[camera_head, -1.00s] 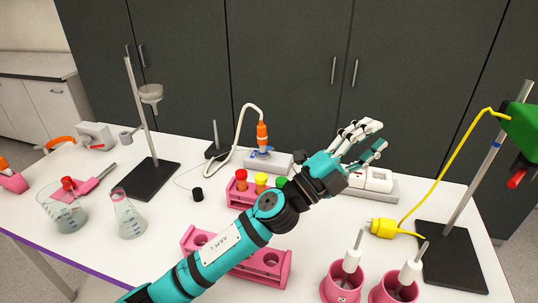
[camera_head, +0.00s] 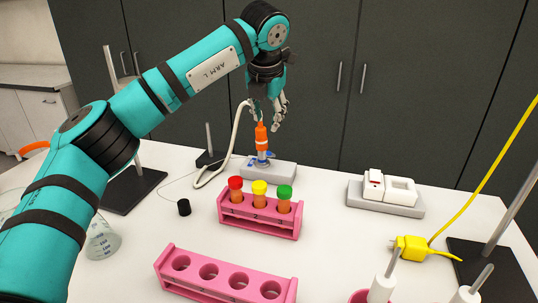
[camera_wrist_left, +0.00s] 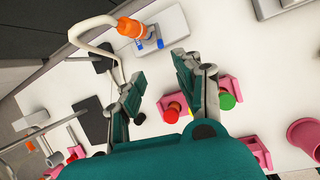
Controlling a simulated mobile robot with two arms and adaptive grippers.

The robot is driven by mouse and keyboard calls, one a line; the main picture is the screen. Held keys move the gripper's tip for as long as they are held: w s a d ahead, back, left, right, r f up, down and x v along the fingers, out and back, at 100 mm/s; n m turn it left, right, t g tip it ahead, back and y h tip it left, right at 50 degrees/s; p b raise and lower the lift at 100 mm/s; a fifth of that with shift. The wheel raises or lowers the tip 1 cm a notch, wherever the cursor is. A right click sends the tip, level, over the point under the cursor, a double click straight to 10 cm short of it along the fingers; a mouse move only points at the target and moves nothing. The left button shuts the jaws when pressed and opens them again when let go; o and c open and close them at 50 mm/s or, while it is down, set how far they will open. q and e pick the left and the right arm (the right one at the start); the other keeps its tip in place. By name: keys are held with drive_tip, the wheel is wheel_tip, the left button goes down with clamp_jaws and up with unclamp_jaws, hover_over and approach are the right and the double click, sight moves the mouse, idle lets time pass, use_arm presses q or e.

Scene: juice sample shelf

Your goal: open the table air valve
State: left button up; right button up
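The table air valve has an orange upper part (camera_head: 261,137) and a small blue handle (camera_head: 262,156). It stands upright on a grey base block (camera_head: 283,174) at the back of the white table. In the left wrist view, its orange part (camera_wrist_left: 131,27) and blue handle (camera_wrist_left: 148,44) lie beyond the fingertips, near the top. My left gripper (camera_head: 267,113) points down, just above or behind the orange part. In the left wrist view its fingers (camera_wrist_left: 160,70) are apart with nothing between them. Whether a finger touches the valve cannot be told. My right gripper is not in view.
A white hose (camera_head: 234,146) loops from the valve's top. A pink rack (camera_head: 258,226) with red, yellow and green capped tubes stands in front. An empty pink rack (camera_head: 225,279) is nearer. A white switch box (camera_head: 387,189) and yellow plug (camera_head: 412,248) are at right.

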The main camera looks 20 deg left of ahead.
sight(269, 153)
use_arm(q)
drive_tip(key=p+x, duration=0.1)
drive_tip(key=x, duration=1.4)
drive_tip(key=shift+w+f+p, duration=0.1)
drive_tip(key=shift+f+p, duration=0.05)
drive_tip(key=shift+p, duration=0.25)
clamp_jaws()
